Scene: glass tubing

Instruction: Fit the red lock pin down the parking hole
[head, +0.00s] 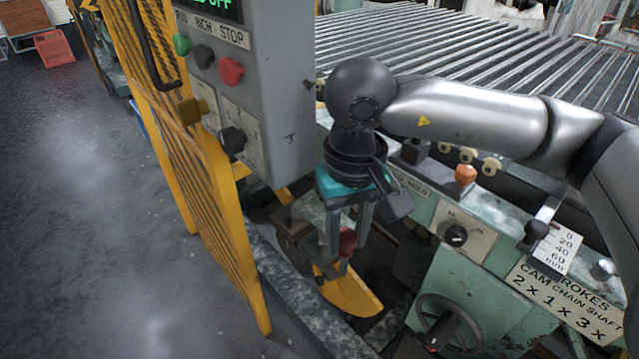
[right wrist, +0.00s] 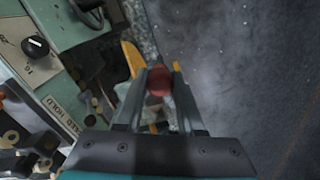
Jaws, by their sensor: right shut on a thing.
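The red lock pin (head: 347,243) has a round red head and hangs between the fingers of my right gripper (head: 346,240). In the right wrist view the red head (right wrist: 159,80) sits between the two fingertips (right wrist: 158,82), which are shut on it. The gripper points down over a yellow curved part (head: 352,296) low on the machine. A thin shank shows below the red head, close above that yellow part. I cannot make out the parking hole, nor whether the shank touches anything. My left gripper is not in view.
A grey control box (head: 262,90) with buttons stands left of my right arm, beside a yellow mesh guard (head: 190,150). A green panel with a black knob (head: 456,235) and a handwheel (head: 450,322) lie to the right. Open floor (head: 90,200) is at far left.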

